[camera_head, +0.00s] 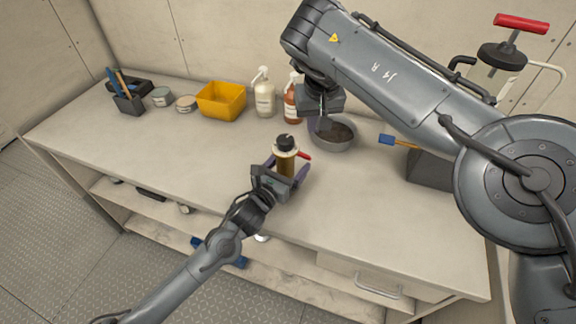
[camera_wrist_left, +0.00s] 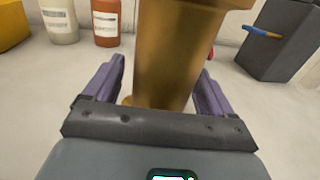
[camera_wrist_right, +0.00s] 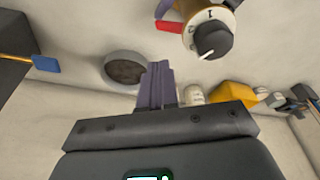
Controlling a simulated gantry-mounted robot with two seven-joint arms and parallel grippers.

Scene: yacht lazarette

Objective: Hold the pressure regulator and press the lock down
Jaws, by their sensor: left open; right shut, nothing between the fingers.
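The pressure regulator (camera_head: 286,163) stands upright on the bench, a gold cylinder with a pale collar, a black knob (camera_wrist_right: 211,40) on top and a red lever (camera_wrist_right: 170,27) at its side. The pictures do not make clear which part is the lock. My left gripper (camera_head: 284,176) is open, low at the regulator, with a purple finger on either side. In the left wrist view the gold body (camera_wrist_left: 172,60) stands between the fingers, with gaps beside it. My right gripper (camera_head: 323,124) is shut and empty, behind and right of the regulator, in front of the grey bowl.
The grey bowl (camera_head: 336,143) with dark contents stands behind the regulator. A white bottle (camera_head: 264,98), a reddish-brown bottle (camera_head: 291,105) and a yellow bin (camera_head: 220,101) line the back. A blue-headed brush (camera_head: 388,140) rests at a dark block (camera_head: 430,170). The bench's left front is clear.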

